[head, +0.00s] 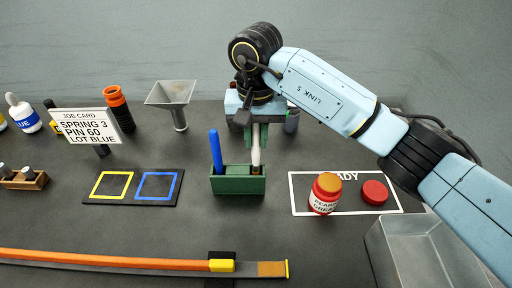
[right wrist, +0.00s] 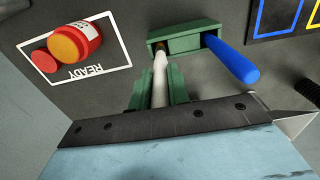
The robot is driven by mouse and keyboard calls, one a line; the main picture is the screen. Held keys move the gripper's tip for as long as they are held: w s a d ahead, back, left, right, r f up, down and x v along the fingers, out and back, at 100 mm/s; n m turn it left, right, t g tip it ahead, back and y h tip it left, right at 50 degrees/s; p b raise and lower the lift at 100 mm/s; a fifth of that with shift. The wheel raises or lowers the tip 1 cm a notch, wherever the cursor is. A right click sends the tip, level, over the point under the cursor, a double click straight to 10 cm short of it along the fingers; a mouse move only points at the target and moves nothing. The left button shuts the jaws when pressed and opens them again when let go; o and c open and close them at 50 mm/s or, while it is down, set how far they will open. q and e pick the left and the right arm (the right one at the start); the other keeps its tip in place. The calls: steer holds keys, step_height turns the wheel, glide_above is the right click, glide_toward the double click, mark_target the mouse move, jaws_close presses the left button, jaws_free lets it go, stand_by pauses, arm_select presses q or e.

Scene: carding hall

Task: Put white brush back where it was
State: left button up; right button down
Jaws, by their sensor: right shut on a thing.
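The white brush (head: 256,146) is upright between the fingers of my right gripper (head: 256,134), which is shut on it. Its brown lower end is at the right part of the green holder (head: 236,186); I cannot tell how deep it sits. In the right wrist view the white brush (right wrist: 160,68) runs from between my green fingers (right wrist: 160,93) to the left slot of the holder (right wrist: 185,47). A blue brush (head: 215,150) stands in the holder's other side; its handle also shows in the right wrist view (right wrist: 234,62). My left gripper is not in view.
A red jar (head: 325,194) and red lid (head: 374,192) are on the READY outline, right of the holder. A mat with yellow and blue squares (head: 133,201) lies left. A job card (head: 85,127), a funnel (head: 172,95) and a grey tray (head: 410,252) stand around.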

mark_target(256, 170)
steer(key=shift+f, duration=1.7)
steer(key=shift+f, duration=0.2)
steer(key=c, duration=1.3)
jaws_free()
steer(key=shift+r, duration=0.1)
step_height(256, 170, up, 12)
steer(key=shift+r, duration=0.1)
